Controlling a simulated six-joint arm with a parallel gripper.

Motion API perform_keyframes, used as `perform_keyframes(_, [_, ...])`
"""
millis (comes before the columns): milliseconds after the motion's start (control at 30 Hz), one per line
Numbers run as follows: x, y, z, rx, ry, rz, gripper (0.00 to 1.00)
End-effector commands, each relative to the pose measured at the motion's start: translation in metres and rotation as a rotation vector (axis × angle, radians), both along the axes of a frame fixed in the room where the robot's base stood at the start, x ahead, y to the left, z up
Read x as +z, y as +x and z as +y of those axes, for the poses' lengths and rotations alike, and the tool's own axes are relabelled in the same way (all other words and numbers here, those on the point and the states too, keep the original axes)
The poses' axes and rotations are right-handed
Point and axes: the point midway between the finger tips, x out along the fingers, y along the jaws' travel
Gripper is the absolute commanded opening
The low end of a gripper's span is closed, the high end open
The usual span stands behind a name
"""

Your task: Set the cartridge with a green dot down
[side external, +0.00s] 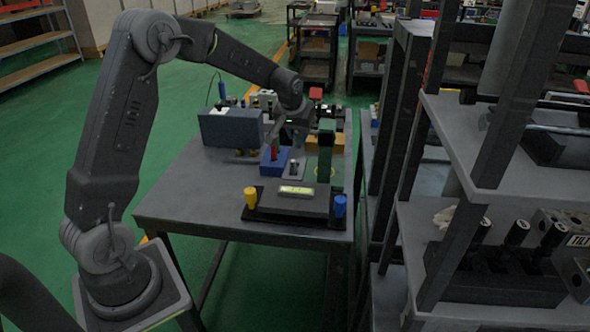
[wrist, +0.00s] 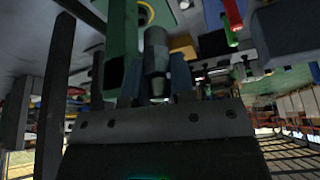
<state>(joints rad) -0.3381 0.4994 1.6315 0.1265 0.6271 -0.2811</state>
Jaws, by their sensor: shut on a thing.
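My gripper (wrist: 157,90) is shut on a grey, stepped cylindrical cartridge (wrist: 157,52) in the wrist view. No green dot can be made out on it from here. In the side view my gripper (side external: 299,128) is above the back right part of the grey table, and the cartridge in it is too small and dark to make out. A tall dark green block (side external: 325,148) stands just right of my gripper. It also shows close on the left in the wrist view (wrist: 121,45). A blue block (side external: 272,161) with a red-topped part stands in front and to the left.
A green plate (side external: 323,173) with a yellow ring lies by the green block. A black tray (side external: 290,206) with yellow and blue cups is at the table's front. A blue-grey box (side external: 230,128) stands left. Shelving is close on the right. The table's left front (side external: 190,195) is clear.

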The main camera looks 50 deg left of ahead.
Motion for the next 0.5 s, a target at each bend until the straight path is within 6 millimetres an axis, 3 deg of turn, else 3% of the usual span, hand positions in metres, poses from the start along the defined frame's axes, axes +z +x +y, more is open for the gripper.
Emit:
perform_keyframes(33, [0.005, 0.007, 0.019, 0.051, 0.001, -0.002, 0.0])
perform_keyframes(233, [0.009, 0.028, 0.075, 0.169, -0.001, 0.002, 0.0])
perform_keyframes(333, [-0.011, 0.04, 0.093, 0.152, -0.004, 0.006, 0.0])
perform_keyframes(500, [-0.054, 0.055, 0.099, 0.032, -0.004, 0.004, 0.0])
